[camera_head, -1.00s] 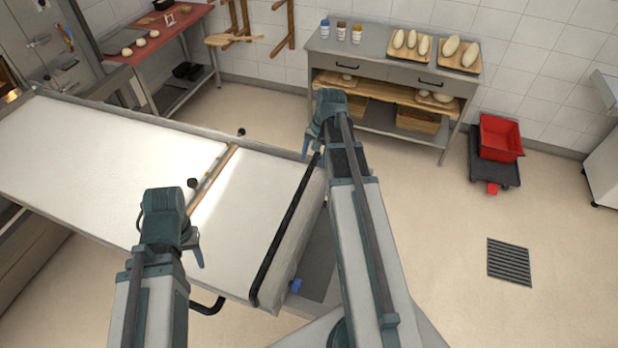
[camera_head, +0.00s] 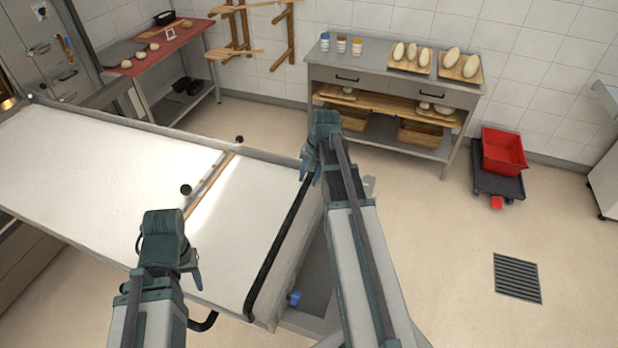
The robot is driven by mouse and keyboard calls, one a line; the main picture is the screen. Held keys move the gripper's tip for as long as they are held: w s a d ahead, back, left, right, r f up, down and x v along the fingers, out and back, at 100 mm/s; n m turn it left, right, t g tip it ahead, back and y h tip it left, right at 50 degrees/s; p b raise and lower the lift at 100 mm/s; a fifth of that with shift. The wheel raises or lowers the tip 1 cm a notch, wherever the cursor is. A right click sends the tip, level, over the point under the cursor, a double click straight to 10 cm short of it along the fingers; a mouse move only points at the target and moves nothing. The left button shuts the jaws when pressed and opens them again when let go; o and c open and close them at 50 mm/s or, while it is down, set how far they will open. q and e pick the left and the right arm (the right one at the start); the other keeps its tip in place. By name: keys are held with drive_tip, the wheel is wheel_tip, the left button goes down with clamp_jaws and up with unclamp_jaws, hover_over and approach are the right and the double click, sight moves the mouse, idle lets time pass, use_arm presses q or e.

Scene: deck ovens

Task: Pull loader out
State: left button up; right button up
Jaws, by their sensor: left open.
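The loader (camera_head: 100,170) is a long, flat white bed with a grey rim, running from the ovens at the left to the middle of the view. A wooden strip (camera_head: 210,184) crosses it, with dark knobs. A black bar handle (camera_head: 278,247) runs along its right end. My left gripper (camera_head: 192,268) is open and appears over the loader's near edge, left of the bar, apart from it. My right gripper (camera_head: 306,172) is at the far end of the bar. My arm hides its fingers, so I cannot tell whether it touches the bar.
A grey worktable (camera_head: 380,73) with loaves and jars stands at the back. A red crate (camera_head: 503,151) sits on a dark dolly to the right. A red-topped table (camera_head: 165,45) is at the back left. The floor right of my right arm is clear, with a drain grate (camera_head: 517,278).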

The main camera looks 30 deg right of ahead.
clamp_jaws()
idle(1.1)
